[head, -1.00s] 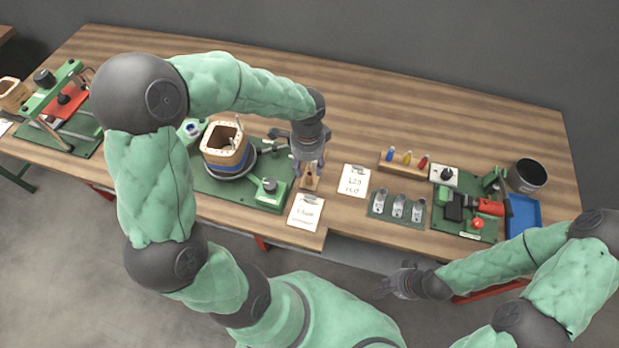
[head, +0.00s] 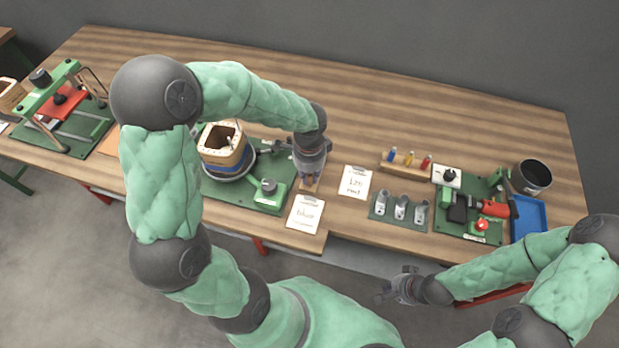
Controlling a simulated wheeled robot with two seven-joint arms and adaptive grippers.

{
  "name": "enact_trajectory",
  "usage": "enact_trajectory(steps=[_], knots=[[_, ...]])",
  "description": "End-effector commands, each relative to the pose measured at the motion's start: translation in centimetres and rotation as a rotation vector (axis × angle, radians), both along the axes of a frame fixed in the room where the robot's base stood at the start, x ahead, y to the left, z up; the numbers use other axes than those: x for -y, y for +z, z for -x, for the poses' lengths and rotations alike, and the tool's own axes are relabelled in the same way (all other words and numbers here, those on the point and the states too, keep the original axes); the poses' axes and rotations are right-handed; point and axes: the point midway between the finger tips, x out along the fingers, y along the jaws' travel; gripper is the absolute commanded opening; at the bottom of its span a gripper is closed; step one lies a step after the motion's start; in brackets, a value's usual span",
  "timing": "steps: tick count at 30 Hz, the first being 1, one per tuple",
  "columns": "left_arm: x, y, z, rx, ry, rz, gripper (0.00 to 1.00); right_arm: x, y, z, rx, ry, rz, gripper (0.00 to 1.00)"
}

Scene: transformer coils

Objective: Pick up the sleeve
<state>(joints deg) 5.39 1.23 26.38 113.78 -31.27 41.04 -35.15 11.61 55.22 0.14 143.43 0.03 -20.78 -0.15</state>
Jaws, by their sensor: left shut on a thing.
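My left gripper (head: 311,172) points down at a small wooden holder (head: 309,187) near the table's front edge, between the coil fixture and the papers. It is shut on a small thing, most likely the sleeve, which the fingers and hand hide. My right gripper (head: 390,288) hangs in front of the table edge, away from the objects. Its fingers look spread and empty.
A coil on a green fixture (head: 271,200) stands left of my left gripper. To the right are a rack of coloured pieces (head: 406,163), grey terminals (head: 400,208), a blue tray (head: 529,215) and a dark bin (head: 533,174). The table's back is clear.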

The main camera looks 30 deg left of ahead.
Motion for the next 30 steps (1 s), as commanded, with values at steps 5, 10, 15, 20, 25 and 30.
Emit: enact_trajectory(steps=[5, 10, 15, 20, 25, 30], knots=[[0.0, 0.0, 0.0, 0.0, 0.0, 0.0, 0.11, 0.0, 0.0, 0.0, 0.0, 0.0, 0.0, 0.0], [0.0, 0.3, 0.0, 0.001, 0.0, -0.001, 0.11, 0.0, 0.1, 0.0, 0.0, 0.0, 0.0, 0.0], [0.0, 1.5, -0.1, 0.002, 0.0, -0.001, 0.11, 0.0, 0.6, 0.0, 0.0, 0.0, 0.0, 0.0], [0.1, 3.8, 0.2, 0.002, -0.001, -0.001, 0.11, 0.0, 1.5, 0.0, 0.0, 0.0, 0.0, 0.0], [1.5, 6.7, 2.2, 0.004, -0.004, -0.002, 0.11, 0.0, 2.7, 0.0, 0.0, 0.0, 0.0, 0.0], [3.2, 9.9, 4.9, 0.003, -0.005, 0.0, 0.11, 0.0, 4.1, 0.0, 0.0, 0.0, 0.0, 0.0]])
